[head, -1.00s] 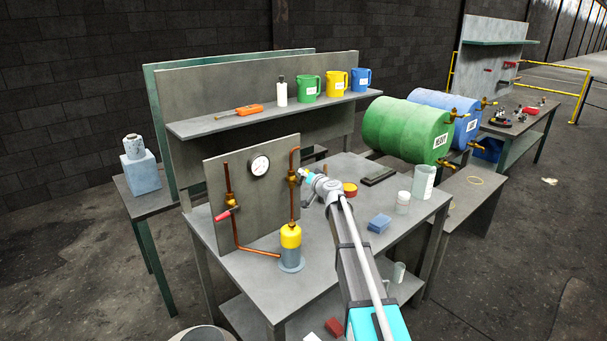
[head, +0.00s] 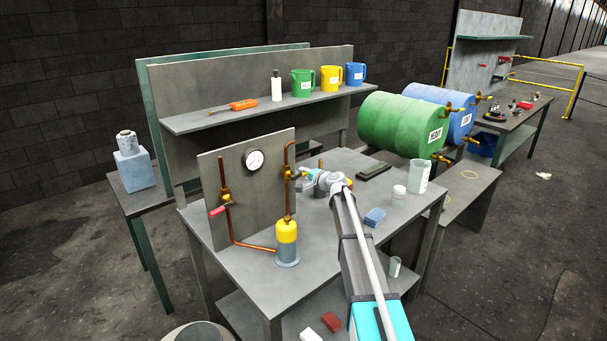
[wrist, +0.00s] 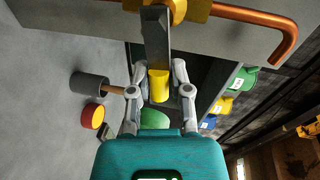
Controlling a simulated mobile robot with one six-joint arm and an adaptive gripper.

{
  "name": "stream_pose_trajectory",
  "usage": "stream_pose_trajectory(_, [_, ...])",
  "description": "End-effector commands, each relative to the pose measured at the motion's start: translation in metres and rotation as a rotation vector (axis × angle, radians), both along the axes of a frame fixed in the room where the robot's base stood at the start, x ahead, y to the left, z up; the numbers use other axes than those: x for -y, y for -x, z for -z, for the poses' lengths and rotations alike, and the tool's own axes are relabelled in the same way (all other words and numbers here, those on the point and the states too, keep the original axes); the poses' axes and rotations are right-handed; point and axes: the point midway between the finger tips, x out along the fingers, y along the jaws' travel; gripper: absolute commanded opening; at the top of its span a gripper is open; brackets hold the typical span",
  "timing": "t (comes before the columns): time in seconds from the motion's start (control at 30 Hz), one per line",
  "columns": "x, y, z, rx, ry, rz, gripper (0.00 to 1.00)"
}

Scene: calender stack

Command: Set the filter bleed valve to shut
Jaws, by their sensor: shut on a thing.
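A valve (head: 289,172) with a brass body sits on the upright copper pipe at the right of the grey panel, above the yellow and grey filter canister (head: 287,240). In the wrist view its brass body (wrist: 180,9) is at the top edge. Its dark flat lever (wrist: 156,38) stands across the pipe and ends in a yellow grip (wrist: 158,84). My gripper (wrist: 159,88) is shut on this yellow grip. In the head view my gripper (head: 308,175) is right of the pipe and hides most of the lever. No valve label is readable.
Another valve with a red handle (head: 218,211) is on the panel's left pipe. A round gauge (head: 254,160) is between the pipes. A blue block (head: 375,217), a white jar (head: 399,191) and a clear beaker (head: 419,176) stand on the bench (head: 330,264). Mugs line the shelf above.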

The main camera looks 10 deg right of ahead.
Motion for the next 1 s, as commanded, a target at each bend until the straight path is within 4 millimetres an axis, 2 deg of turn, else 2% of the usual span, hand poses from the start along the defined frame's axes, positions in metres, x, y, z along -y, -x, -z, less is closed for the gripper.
stream_pose_trajectory(0.33, [0.0012,0.0006,0.0079,-0.082,-0.138,0.0,0.0])
stream_pose_trajectory(0.83, [0.0006,0.0015,0.0087,-0.095,-0.157,-0.003,0.0])
stream_pose_trajectory(0.87, [0.0006,0.0015,0.0088,-0.095,-0.156,-0.003,0.31])
stream_pose_trajectory(1.0, [0.0006,0.0011,0.0085,-0.093,-0.158,-0.002,0.57])
